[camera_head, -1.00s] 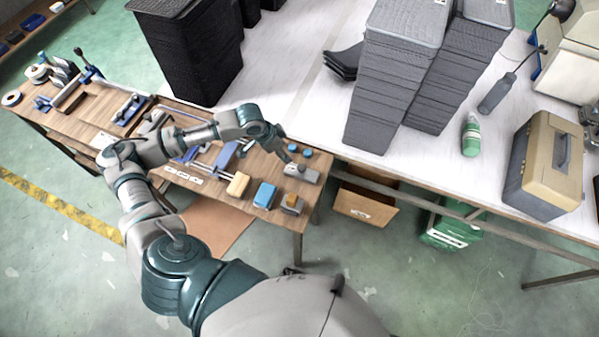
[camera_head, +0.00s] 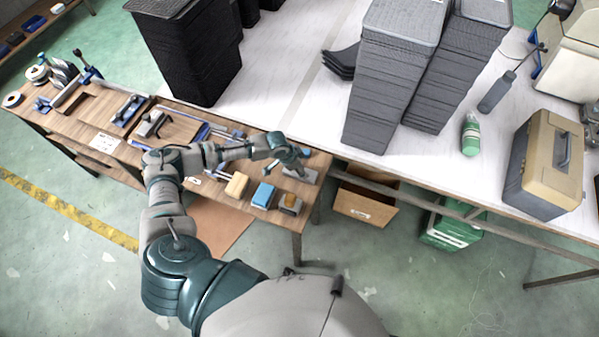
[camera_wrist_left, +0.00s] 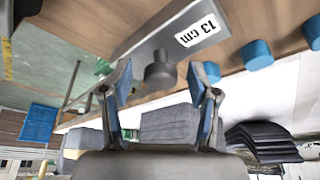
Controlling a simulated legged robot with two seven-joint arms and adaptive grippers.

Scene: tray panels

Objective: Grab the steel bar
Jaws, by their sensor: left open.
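The steel bar (camera_head: 308,175) is a grey metal block with a round knob on top, near the right end of the wooden bench. In the left wrist view the steel bar (camera_wrist_left: 150,48) carries a white "13 cm" label, and its dark knob (camera_wrist_left: 160,72) shows between the fingertips. My left gripper (camera_head: 293,167) is over the bar and partly hides it. In the wrist view the left gripper (camera_wrist_left: 163,78) is open, with blue-padded fingers on either side of the knob; I cannot tell whether they touch it. My right gripper is not in view.
A blue block (camera_head: 263,195), a tan block (camera_head: 237,185) and a grey-and-brown block (camera_head: 290,204) sit close by on the bench (camera_head: 75,118). Blue round caps (camera_wrist_left: 257,54) lie beside the bar. Tall dark tray stacks (camera_head: 395,75) stand on the white table (camera_head: 290,100).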

